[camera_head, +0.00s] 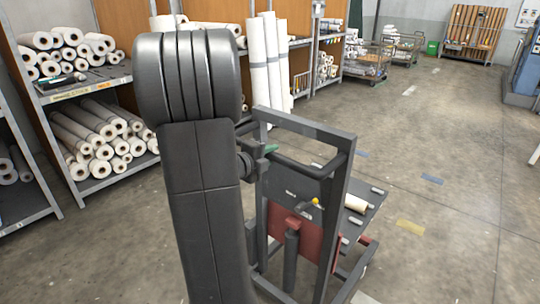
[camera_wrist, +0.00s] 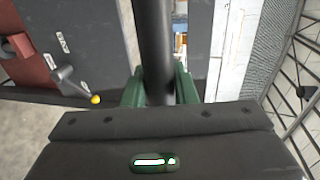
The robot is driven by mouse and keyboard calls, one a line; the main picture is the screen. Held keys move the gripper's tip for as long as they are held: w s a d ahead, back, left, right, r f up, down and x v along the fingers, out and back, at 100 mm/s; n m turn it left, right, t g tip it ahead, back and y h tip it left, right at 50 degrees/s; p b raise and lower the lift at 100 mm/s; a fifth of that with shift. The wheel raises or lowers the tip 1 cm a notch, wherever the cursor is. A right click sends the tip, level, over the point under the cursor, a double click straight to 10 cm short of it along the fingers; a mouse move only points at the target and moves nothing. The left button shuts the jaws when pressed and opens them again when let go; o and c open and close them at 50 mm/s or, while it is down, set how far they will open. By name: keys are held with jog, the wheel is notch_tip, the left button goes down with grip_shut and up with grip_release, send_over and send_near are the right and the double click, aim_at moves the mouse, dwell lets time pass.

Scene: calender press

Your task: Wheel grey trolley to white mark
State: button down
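The grey trolley (camera_head: 345,185) stands just right of my arm, with an upright tubular frame, a dark red lower panel and a small deck. My gripper (camera_head: 266,150) is at the left end of its handle bar. In the wrist view my gripper's green fingers (camera_wrist: 160,88) lie close on both sides of the dark bar (camera_wrist: 153,40), shut on it with no clear gap. White marks lie on the floor: one far off (camera_head: 409,91), one at the right edge (camera_head: 534,155), one partly cut off at the bottom (camera_head: 365,298). I cannot tell which is meant.
Shelves with white rolls (camera_head: 90,140) line the left. Tall white rolls (camera_head: 268,60) stand behind the trolley. Cage carts (camera_head: 367,62) stand further back. A yellow mark (camera_head: 410,226) and a blue mark (camera_head: 432,179) lie on open floor to the right. A blue machine (camera_head: 525,70) is far right.

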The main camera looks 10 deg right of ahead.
jog(key=f+v, duration=0.1)
jog(key=v, duration=0.8)
jog(key=shift+s+a+f+b, duration=0.3)
jog(key=shift+a+f+b, duration=0.1)
jog(key=shift+f+b, duration=0.05)
jog(key=c, duration=1.4)
grip_release()
jog(key=shift+o, duration=1)
jog(key=shift+a, duration=0.2)
jog(key=shift+d, duration=0.1)
jog(key=v, duration=1.4)
